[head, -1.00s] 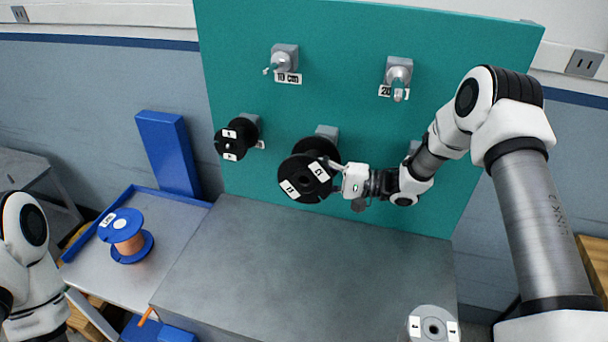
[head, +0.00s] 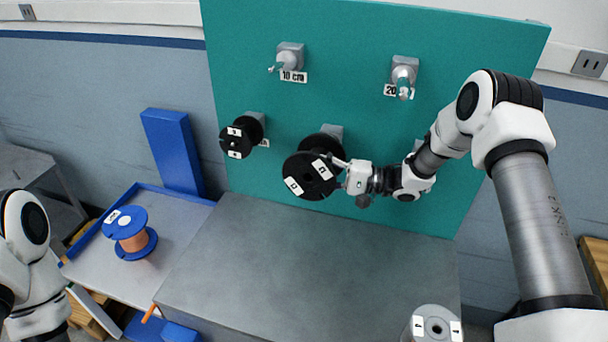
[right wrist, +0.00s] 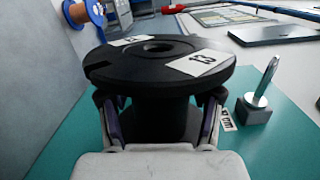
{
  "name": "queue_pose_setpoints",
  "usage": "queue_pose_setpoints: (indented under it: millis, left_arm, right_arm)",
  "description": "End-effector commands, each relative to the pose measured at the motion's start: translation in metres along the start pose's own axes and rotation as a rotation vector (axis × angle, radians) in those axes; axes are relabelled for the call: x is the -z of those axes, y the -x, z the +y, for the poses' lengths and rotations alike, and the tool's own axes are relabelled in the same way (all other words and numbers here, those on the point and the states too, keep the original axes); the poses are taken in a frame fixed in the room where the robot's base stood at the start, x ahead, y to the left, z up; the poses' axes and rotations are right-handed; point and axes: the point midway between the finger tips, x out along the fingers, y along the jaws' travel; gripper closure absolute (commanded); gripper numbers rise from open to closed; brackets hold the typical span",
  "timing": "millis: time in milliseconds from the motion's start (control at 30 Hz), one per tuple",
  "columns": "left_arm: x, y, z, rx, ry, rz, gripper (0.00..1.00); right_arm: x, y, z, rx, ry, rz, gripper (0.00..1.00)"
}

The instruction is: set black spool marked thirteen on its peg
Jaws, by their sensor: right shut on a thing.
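The black spool marked 13 (head: 311,176) is in front of the lower middle mount (head: 332,130) of the teal board. Its label and dark centre hole show close up in the right wrist view (right wrist: 157,60). My right gripper (head: 340,176) is shut on the spool between its two flanges, with a finger on each side of the core in the right wrist view (right wrist: 160,128). The spool hides the peg behind it, so I cannot tell whether the peg is inside its hole. My left arm shows at the left edge, but its gripper is outside the picture.
A smaller black spool (head: 240,138) hangs on the board at left. Two bare pegs (head: 288,58) (head: 404,75) are above. A blue-flanged copper spool (head: 132,234) stands on a blue-edged tray. A grey spool (head: 434,324) is at the front right. The grey tabletop (head: 300,250) is otherwise clear.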

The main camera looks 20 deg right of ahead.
Motion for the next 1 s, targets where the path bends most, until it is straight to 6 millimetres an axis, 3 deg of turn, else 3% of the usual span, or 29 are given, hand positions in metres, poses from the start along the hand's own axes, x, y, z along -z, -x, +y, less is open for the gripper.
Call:
queue_pose_setpoints:
  millis: [33,367,400,467,500,1000]
  left_arm:
    - [0.0000,-0.0019,0.0000,0.000,0.000,0.000,0.09]
    - [0.0001,-0.0011,0.0000,0.000,0.000,0.000,0.09]
    - [0.0001,-0.0010,0.0000,0.000,0.000,0.000,0.09]
    - [0.0001,-0.0008,0.0000,0.000,0.000,0.000,0.09]
    - [0.0001,-0.0008,0.0000,0.000,0.000,0.000,0.09]
    - [0.0001,0.0004,0.0000,0.000,0.000,0.000,0.09]
  right_arm:
    - [0.0066,0.0052,0.0000,0.008,0.007,0.010,0.85]
    - [0.0038,0.0072,0.0003,0.009,0.000,-0.021,0.86]
    - [0.0027,0.0081,0.0007,0.009,-0.003,-0.033,0.94]
    - [0.0011,0.0094,0.0010,0.009,-0.007,-0.051,0.93]
    - [0.0004,0.0100,0.0009,0.009,-0.009,-0.060,1.00]
    - [-0.0027,0.0110,0.0031,0.004,-0.019,-0.073,1.00]
